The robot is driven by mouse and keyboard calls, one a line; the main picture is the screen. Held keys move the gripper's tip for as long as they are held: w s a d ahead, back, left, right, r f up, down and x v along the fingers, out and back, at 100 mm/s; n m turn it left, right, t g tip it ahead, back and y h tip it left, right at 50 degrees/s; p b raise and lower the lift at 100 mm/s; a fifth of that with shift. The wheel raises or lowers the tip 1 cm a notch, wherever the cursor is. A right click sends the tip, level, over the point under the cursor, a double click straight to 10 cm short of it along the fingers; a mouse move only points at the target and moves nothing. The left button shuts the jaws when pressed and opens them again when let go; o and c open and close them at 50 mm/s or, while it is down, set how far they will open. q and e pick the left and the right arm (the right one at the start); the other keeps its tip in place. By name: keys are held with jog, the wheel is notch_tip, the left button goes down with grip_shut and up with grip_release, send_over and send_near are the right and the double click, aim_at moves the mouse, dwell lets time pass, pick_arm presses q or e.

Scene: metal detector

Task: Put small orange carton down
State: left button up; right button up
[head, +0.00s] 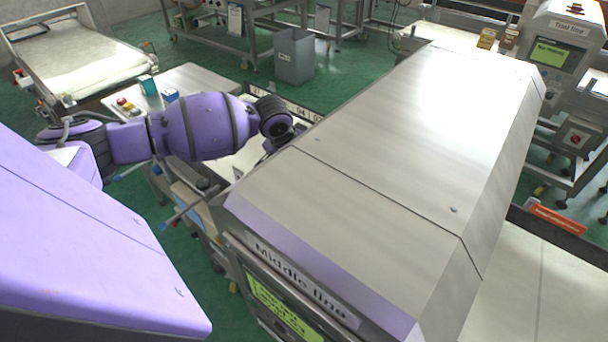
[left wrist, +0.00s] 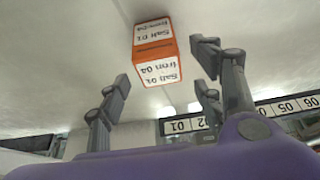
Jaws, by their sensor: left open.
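The small orange carton (left wrist: 154,48) has orange sides and white faces with dark lettering that appears upside down. In the left wrist view it rests on a pale, smooth surface (left wrist: 70,70). My left gripper (left wrist: 160,74) is open, its grey fingers spread on either side of the carton's near end, with visible gaps. I cannot tell whether the carton lies fully between the fingers. In the head view my purple left arm reaches to the far side of the metal detector labelled "Middle line" (head: 370,150). Its hood hides the carton and the fingers. My right gripper is not in view.
A numbered strip (left wrist: 250,115) runs behind the fingers in the left wrist view. The metal hood stands close beside my left wrist. A side table (head: 185,77) with small boxes and a grey bin (head: 295,57) stand beyond. A second machine, "Trial line" (head: 555,50), is at right.

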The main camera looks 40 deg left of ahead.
pick_arm(q)
jog(key=p+v, duration=0.1)
jog(key=v, duration=0.8)
jog(key=shift+r, duration=0.1)
